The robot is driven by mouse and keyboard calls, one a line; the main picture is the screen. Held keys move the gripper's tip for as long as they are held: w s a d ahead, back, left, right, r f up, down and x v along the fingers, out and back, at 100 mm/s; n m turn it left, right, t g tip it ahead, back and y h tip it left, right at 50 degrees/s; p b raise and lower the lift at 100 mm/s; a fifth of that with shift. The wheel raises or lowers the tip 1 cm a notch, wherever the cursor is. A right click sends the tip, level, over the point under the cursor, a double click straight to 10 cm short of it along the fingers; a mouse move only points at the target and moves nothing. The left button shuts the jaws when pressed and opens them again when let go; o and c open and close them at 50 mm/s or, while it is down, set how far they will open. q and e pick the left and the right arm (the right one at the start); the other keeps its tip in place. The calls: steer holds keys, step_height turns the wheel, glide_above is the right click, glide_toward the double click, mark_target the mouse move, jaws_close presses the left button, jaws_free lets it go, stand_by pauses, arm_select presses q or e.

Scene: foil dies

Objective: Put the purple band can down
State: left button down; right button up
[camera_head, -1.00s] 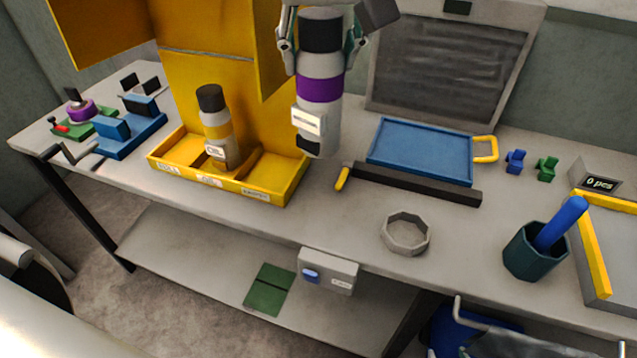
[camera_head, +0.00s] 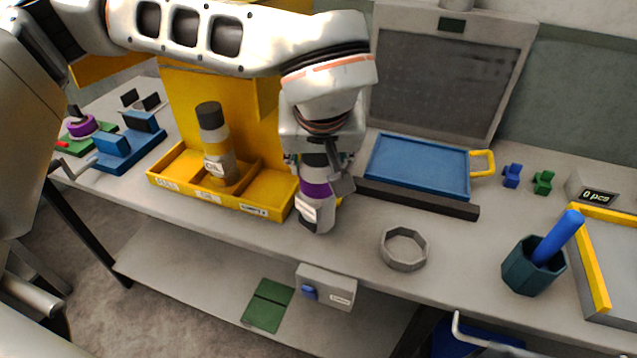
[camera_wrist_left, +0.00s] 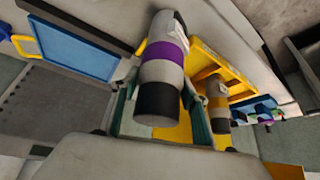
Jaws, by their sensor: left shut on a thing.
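The purple band can (camera_head: 316,212) is a grey cylinder with a purple ring, a white label and a dark top. My left gripper (camera_head: 318,168) comes down from above and is shut on its upper part. The can is nearly upright, its lower end at or just above the grey worktop (camera_head: 355,228), right of the yellow tray; contact is unclear. In the left wrist view the can (camera_wrist_left: 163,55) sits between the fingers of my left gripper (camera_wrist_left: 160,110), its dark top nearest the camera. My right gripper is not in view.
The yellow three-part tray (camera_head: 225,203) holds a yellow band can (camera_head: 215,145). A dark bar (camera_head: 420,200) and blue tray (camera_head: 420,163) lie right of the held can. A grey ring (camera_head: 404,249) and dark cup (camera_head: 530,270) stand farther right. Worktop between can and ring is clear.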

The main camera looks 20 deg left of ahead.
arm_select(q)
steer(key=shift+f, duration=2.45)
steer(key=c, duration=1.1)
jaws_free()
steer(key=shift+f, duration=0.1)
steer(key=shift+s+r, duration=0.1)
steer(key=shift+r, duration=0.25)
steer(key=v, duration=1.1)
steer(key=shift+s+d+r, duration=0.15)
steer(key=shift+s+r, duration=0.05)
steer(key=shift+r, duration=0.05)
